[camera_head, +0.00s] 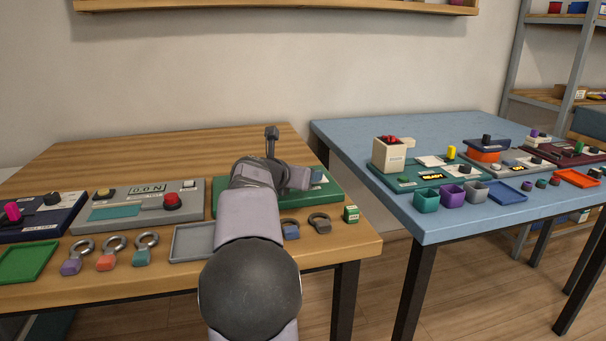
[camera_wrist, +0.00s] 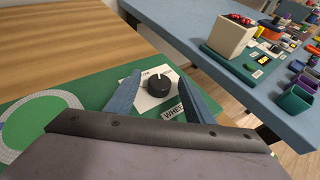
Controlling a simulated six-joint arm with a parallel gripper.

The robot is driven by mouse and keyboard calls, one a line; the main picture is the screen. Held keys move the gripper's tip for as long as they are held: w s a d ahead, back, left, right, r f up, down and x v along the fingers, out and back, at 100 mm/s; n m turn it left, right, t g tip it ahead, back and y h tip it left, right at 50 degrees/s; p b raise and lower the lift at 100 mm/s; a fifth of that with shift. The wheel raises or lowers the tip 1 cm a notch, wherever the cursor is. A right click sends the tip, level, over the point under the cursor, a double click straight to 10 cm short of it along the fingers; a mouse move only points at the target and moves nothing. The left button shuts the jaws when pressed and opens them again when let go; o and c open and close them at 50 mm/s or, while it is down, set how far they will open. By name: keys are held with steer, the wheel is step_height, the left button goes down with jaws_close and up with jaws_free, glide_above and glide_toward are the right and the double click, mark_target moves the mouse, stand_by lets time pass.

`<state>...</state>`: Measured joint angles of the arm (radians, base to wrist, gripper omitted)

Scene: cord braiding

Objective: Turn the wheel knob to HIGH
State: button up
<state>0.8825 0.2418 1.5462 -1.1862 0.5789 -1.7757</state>
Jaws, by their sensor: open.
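The wheel knob (camera_wrist: 158,85) is a round black knob with a white pointer mark, on a white label plate in the wrist view. The mark points up, away from my gripper. A tag reading "WHEE…" (camera_wrist: 173,113) sits just below it, partly hidden. The knob is on a green board (camera_head: 328,194). My gripper (camera_wrist: 161,77) is open, with one blue-grey finger on each side of the knob. I cannot tell if the fingers touch the board. In the head view my arm hides the knob. A green disc with a pale patterned rim (camera_wrist: 43,123) lies left, partly hidden by my gripper.
Left of the green board is a grey panel (camera_head: 100,213) with a display, a red knob and a yellow button. Several ring-ended tags and a grey tray (camera_head: 190,243) lie along the table front. A blue table (camera_head: 350,133) with boxes and cups stands right, across a gap.

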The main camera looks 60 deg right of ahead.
steer(key=shift+p+v, duration=0.55)
steer(key=shift+v, duration=3.15)
steer(key=shift+r, duration=0.1)
